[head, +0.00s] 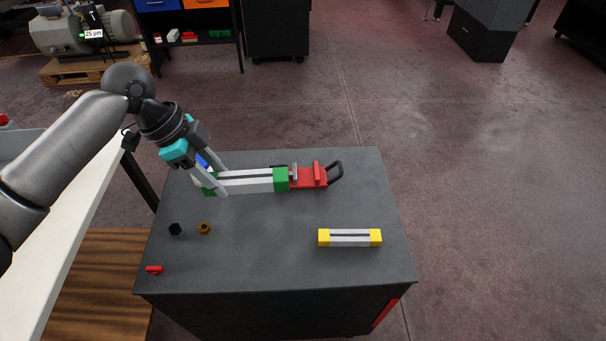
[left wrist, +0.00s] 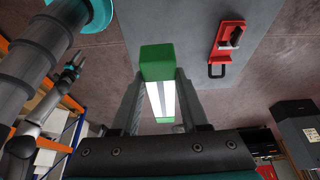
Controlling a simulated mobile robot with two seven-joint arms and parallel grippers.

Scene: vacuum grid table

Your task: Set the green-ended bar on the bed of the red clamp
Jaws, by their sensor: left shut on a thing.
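The green-ended bar (head: 245,182) is pale with a dark stripe and a green block at each end. My left gripper (head: 222,181) is shut on it near its left end. In the left wrist view the bar (left wrist: 160,97) runs between the two fingers, one green end (left wrist: 158,62) large and close. The red clamp (head: 308,178), with a black loop handle, is on the dark table. In the head view the bar's right green end overlaps the clamp's left side. In the left wrist view the clamp (left wrist: 229,40) appears apart from the bar.
A yellow-ended bar (head: 349,238) lies at the front right of the dark table (head: 270,265). A black nut (head: 175,229), a brass nut (head: 204,228) and a small red piece (head: 154,269) lie at the left. A blue part (head: 202,160) shows behind my gripper. The front middle is clear.

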